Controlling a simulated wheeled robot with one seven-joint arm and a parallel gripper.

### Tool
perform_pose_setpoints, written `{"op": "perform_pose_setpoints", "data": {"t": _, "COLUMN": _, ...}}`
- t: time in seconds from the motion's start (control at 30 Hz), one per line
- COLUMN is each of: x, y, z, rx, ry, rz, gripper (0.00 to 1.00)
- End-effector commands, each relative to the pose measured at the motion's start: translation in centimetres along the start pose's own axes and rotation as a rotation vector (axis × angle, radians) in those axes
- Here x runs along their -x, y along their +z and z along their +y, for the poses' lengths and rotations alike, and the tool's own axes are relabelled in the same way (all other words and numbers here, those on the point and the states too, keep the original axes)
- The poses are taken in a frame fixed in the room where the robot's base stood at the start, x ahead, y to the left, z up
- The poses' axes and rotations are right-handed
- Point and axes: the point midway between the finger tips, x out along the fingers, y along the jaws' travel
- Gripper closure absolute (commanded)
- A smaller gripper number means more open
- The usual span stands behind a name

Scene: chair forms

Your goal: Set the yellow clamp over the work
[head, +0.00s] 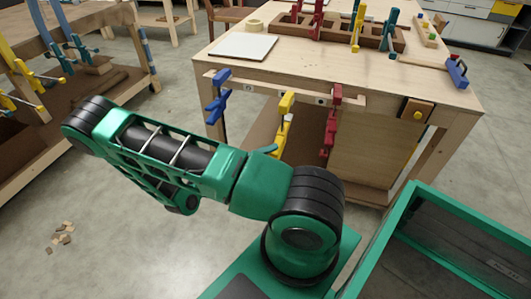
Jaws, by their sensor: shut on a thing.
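A yellow clamp (286,104) hangs upright at the front rail of the workbench, between a blue clamp (217,92) and a red clamp (331,120). My gripper (287,119) is at this yellow clamp, shut on it; my green arm hides most of the gripper and the clamp's lower end. A long wooden form (283,32) lies on the bench top, with red, yellow and green clamps standing along it. It looks like the work, but I cannot tell for certain. The yellow clamp on it (357,28) stands upright, away from my gripper.
The bench top (330,62) holds a pale board (243,46), a tape roll (254,25) and a blue clamp (457,71) at its right edge. A wooden block with a yellow knob (418,115) sits on the bench front. Another bench with clamps (45,45) stands left.

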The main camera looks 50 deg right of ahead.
Motion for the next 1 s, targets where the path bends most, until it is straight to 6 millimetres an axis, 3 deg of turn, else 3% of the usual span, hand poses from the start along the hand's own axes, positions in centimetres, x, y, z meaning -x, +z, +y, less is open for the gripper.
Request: {"op": "perform_pose_setpoints", "data": {"t": 1.0, "x": -6.8, "y": -5.2, "z": -0.6, "rx": -0.003, "ry": 0.005, "rz": -0.014, "gripper": 1.0}}
